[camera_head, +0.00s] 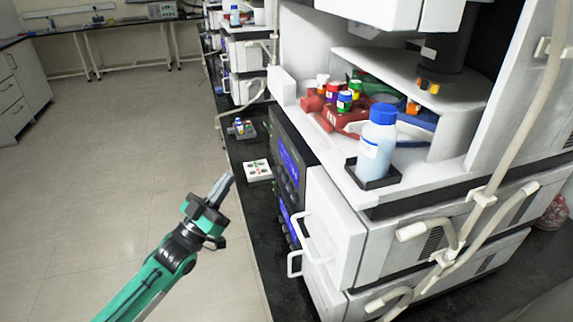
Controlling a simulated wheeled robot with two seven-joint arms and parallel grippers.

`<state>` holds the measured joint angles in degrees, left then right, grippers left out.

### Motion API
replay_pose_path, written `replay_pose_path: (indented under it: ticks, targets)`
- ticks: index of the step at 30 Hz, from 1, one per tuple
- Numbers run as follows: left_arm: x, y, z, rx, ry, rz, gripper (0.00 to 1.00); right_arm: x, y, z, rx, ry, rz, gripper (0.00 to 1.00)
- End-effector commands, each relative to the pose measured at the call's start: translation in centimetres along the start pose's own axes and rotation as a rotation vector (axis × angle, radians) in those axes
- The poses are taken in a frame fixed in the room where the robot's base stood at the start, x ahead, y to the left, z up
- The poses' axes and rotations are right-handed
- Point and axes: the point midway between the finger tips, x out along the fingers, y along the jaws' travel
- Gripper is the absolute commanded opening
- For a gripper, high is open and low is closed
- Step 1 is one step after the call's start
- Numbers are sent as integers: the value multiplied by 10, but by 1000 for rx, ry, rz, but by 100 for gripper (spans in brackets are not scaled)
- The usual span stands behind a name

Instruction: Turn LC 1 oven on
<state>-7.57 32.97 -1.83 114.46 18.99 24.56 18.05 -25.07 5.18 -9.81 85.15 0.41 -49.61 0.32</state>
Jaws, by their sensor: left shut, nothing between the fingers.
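A large white stack of instrument modules (338,228) stands on the dark bench at the right. Its dark front panel (287,165) carries blue lit displays, seen at a steep angle. No readable label shows which module is the LC 1 oven. White loop handles (305,240) stick out from the lower doors. My left gripper (224,187) is shut and empty, in front of the bench edge and left of the dark panel, apart from it. My right gripper is out of view.
A small white box with coloured buttons (258,171) lies on the bench (250,215). A blue-capped bottle (378,145) and several small vials stand on the stack. Pale tubing (483,205) runs down its side. Open floor (120,150) lies left.

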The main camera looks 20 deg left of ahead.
Motion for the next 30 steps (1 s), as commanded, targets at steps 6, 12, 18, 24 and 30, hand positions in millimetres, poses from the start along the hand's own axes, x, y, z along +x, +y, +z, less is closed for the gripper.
replay_pose_path:
  ticks: [6, 12, 18, 24, 30]
  targets:
    - [0, 0, 0, 0, 0, 0, 0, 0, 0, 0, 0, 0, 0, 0]
    - [4, 3, 3, 0, 1, 0, 0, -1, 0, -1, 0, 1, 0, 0]
    - [21, 15, 15, -1, 2, 0, 0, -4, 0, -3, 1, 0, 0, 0]
    - [41, 29, 30, -2, 1, -1, 0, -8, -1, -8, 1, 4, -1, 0]
    - [55, 40, 40, 0, 0, -1, 0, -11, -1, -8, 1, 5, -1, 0]
